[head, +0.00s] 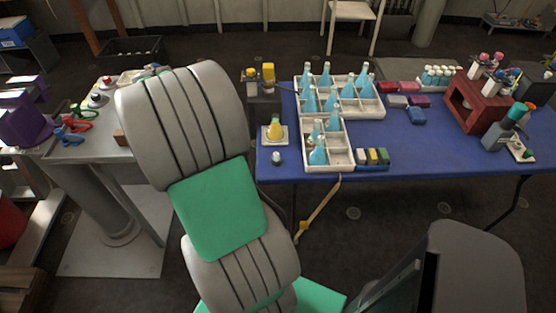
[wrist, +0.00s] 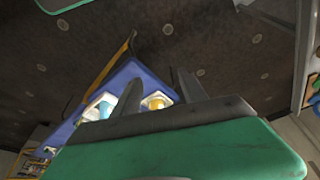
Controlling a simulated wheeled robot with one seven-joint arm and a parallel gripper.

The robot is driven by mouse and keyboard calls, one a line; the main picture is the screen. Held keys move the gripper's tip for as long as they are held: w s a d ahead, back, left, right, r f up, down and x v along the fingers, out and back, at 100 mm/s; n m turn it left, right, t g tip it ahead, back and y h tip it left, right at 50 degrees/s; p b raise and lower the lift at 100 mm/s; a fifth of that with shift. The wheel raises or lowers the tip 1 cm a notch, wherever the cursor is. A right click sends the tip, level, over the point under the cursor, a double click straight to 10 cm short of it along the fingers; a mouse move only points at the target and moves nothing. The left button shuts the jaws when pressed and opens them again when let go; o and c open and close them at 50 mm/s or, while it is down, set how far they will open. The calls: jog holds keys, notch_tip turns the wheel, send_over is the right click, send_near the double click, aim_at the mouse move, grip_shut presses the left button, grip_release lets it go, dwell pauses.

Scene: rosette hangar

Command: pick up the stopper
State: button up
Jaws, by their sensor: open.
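A small pale grey piece, which looks like the stopper (head: 276,158), sits on the near left corner of the blue table (head: 400,160) in the head view. It stands just in front of a flask of yellow liquid (head: 274,130) on a white square base. I cannot make out the stopper in the wrist view. My gripper (wrist: 158,77) is open in the wrist view, with nothing held between its two dark fingers. A yellow item (wrist: 157,103) on white shows beyond the fingers. In the head view my arm hides the gripper.
A white divided tray (head: 342,158) with several blue flasks stands right of the stopper. Yellow and dark blocks (head: 372,157) lie beside it. A red-brown rack (head: 475,108) is farther right. A grey table (head: 80,148) with red and green tools stands left.

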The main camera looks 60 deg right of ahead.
aim_at(276, 154)
jog(key=s+d+f+m+g, duration=0.1)
jog(key=s+d+f+m, duration=0.1)
jog(key=s+d+f, duration=0.2)
jog(key=s+d+f+m+g, duration=0.1)
jog(key=s+d+f+m, duration=0.2)
jog(key=d+f, duration=0.3)
jog(key=s+d+f+m+p, duration=0.1)
jog(key=s+d+f+m, duration=0.2)
jog(key=s+d+f, duration=0.2)
jog(key=shift+s+d+g, duration=0.35)
jog(key=shift+d+g, duration=0.05)
jog(key=shift+d, duration=0.2)
grip_shut()
